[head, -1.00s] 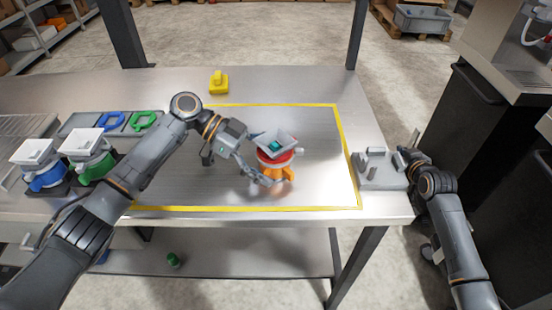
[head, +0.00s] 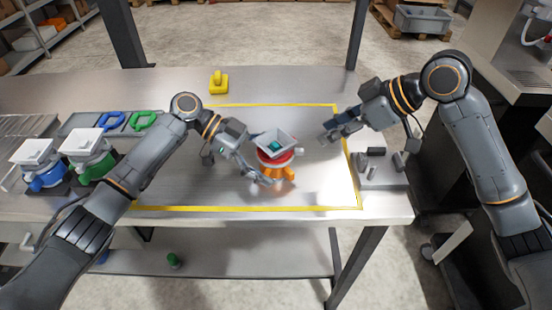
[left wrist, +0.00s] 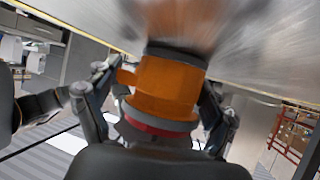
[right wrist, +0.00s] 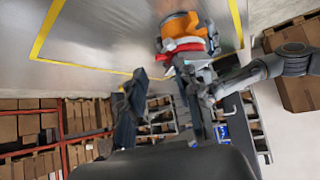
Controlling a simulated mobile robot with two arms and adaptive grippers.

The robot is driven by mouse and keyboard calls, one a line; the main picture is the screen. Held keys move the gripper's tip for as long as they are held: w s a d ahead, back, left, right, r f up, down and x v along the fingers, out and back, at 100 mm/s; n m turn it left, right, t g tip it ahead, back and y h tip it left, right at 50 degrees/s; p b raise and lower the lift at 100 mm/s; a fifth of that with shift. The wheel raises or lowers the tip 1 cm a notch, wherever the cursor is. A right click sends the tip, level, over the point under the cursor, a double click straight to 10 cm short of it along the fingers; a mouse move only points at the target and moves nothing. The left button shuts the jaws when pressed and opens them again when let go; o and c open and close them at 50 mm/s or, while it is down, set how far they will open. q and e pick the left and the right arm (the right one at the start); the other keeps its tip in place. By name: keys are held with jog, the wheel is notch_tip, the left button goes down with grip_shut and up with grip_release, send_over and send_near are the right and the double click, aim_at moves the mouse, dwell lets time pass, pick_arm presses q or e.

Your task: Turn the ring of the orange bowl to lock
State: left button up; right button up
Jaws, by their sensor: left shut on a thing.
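The orange bowl (head: 277,175) stands in the yellow-taped area, with a red-and-white ring (head: 276,157) above it and a grey square hopper (head: 276,140) on top, a teal thing inside. My left gripper (head: 260,175) is shut on the orange bowl; in the left wrist view its fingers lie on both sides of the bowl (left wrist: 165,85), with the red ring (left wrist: 160,126) nearer the palm. My right gripper (head: 328,134) is open and empty, to the right of the hopper and apart from it. In the right wrist view, the bowl (right wrist: 184,25) and ring (right wrist: 180,47) show beyond its fingers (right wrist: 162,76).
A grey fixture (head: 382,172) sits at the table's right edge. Blue (head: 45,177) and green (head: 92,165) dispensers stand at left, near a tray with blue and green rings (head: 143,120). A yellow piece (head: 218,84) lies at the back. The taped area around the bowl is otherwise clear.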

aim_at(302, 151)
pick_arm(q)
jog(key=shift+f, duration=0.15)
pick_arm(e)
jog(key=shift+g, duration=0.3)
jog(key=x, duration=0.2)
jog(key=s+x, duration=0.1)
jog(key=x, duration=0.5)
jog(key=shift+s+a, duration=0.1)
jog(key=shift+s, duration=0.05)
pick_arm(q)
jog(key=shift+s+d, duration=0.1)
jog(key=shift+s, duration=0.1)
pick_arm(e)
jog(key=shift+a+f, duration=0.15)
jog(key=shift+f, duration=0.15)
jog(key=shift+f, duration=0.1)
